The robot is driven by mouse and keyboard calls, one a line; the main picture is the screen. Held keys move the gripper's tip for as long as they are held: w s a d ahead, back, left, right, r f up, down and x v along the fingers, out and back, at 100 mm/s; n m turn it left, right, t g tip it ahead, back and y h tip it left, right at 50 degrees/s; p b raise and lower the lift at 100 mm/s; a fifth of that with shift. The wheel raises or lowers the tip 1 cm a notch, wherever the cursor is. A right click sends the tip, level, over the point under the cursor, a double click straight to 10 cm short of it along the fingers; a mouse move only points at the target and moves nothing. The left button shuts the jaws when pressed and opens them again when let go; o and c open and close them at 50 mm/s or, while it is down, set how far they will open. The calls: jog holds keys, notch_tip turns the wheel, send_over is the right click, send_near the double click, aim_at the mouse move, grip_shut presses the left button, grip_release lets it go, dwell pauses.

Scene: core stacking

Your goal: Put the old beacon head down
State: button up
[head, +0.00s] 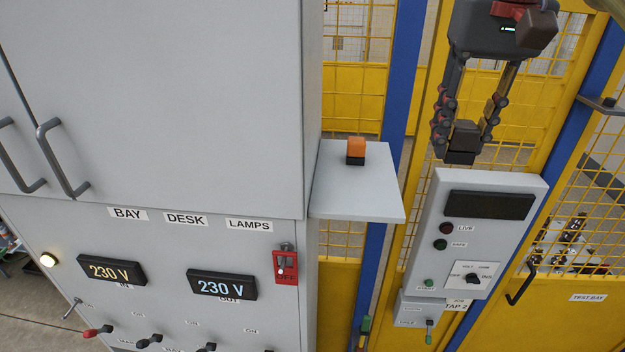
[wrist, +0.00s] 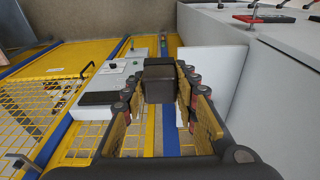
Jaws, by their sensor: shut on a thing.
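My gripper (head: 463,142) is shut on a dark brown block with a black lower part, which I take to be the old beacon head (head: 466,134). It is held in the air above the top of the grey control box, to the right of the small shelf (head: 345,195). In the wrist view the dark head (wrist: 159,82) sits between the two fingers of my gripper (wrist: 160,88). An orange beacon head (head: 356,146) with a black base stands upright on the shelf. It does not show in the wrist view.
The grey control box (head: 431,220) with a dark display is below my gripper. A tall grey cabinet (head: 200,110) with switches and two 230 V displays stands at left. Yellow mesh fence (head: 358,108) and blue posts are behind. The shelf's front part is bare.

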jog(key=shift+w+a+f, duration=0.1)
jog(key=shift+a+f, duration=0.05)
jog(key=shift+a, duration=0.2)
jog(key=w+a+f+p, duration=0.1)
jog(key=w+a+f, duration=0.35)
jog(key=a, duration=0.25)
send_over(356, 195)
jog(key=f, duration=0.2)
jog(key=s+f, duration=0.1)
jog(key=f, duration=0.1)
jog(key=shift+d+f, duration=0.1)
jog(key=shift+d, duration=0.25)
jog(key=shift+w+a+f, duration=0.15)
jog(key=shift+a+f, duration=0.1)
jog(key=shift+f, duration=0.05)
jog(key=shift+w+a+f, duration=0.1)
jog(key=shift+f, duration=1.65)
jog(key=shift+f, duration=0.15)
jog(key=o, duration=1.1)
jog(key=shift+o, duration=0.2)
